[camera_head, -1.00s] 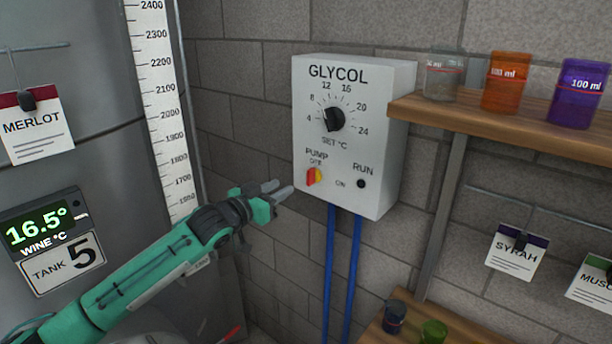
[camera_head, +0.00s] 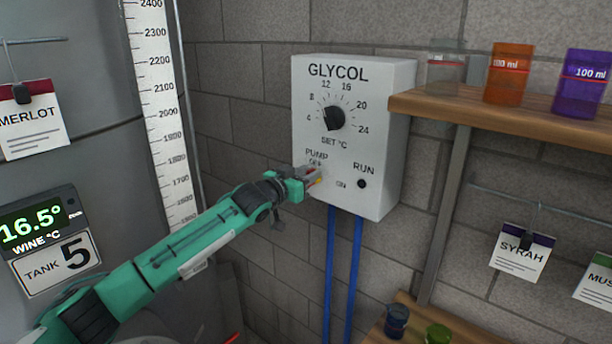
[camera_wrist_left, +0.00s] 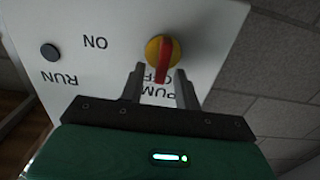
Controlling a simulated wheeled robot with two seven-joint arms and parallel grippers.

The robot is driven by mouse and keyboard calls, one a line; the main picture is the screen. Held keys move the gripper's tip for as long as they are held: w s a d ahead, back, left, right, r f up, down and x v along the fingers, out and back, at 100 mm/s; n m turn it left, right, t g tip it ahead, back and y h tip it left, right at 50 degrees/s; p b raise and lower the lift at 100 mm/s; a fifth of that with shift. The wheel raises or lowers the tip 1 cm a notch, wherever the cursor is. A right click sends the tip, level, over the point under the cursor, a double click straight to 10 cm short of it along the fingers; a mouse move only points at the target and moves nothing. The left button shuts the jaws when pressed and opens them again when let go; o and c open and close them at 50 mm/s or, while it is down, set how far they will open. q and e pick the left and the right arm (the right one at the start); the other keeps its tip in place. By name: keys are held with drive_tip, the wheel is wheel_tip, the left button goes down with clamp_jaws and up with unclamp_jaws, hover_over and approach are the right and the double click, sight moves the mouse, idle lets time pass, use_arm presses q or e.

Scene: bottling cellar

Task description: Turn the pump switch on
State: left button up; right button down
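The pump switch is a yellow round knob with a red handle bar (camera_wrist_left: 163,55) on the white GLYCOL box (camera_head: 380,150). In the wrist view the red bar points at the OFF label. My left gripper (camera_head: 314,176) is at the switch, coming from the left, and covers most of it in the head view. In the wrist view the left gripper's two fingers (camera_wrist_left: 160,72) are apart, one on each side of the red bar; contact cannot be told. The RUN lamp (camera_head: 361,184) is dark. My right gripper is not in view.
A set-temperature dial (camera_head: 334,117) sits above the switch. Blue pipes (camera_head: 342,270) run down from the box. A wooden shelf (camera_head: 500,111) with beakers juts out at right. The steel tank (camera_head: 90,120) with its scale stands at left.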

use_arm(q)
drive_tip(key=shift+c, duration=0.4)
clamp_jaws()
drive_tip(key=shift+m, duration=0.3)
drive_tip(key=m, duration=0.5)
drive_tip(key=d+f+m+p, duration=0.1)
drive_tip(key=m, duration=0.5)
drive_tip(key=s+f+m+p, duration=0.1)
drive_tip(key=m, duration=0.5)
drive_tip(key=shift+s+d, duration=0.1)
drive_tip(key=shift+d, duration=0.2)
drive_tip(key=shift+m, duration=0.3)
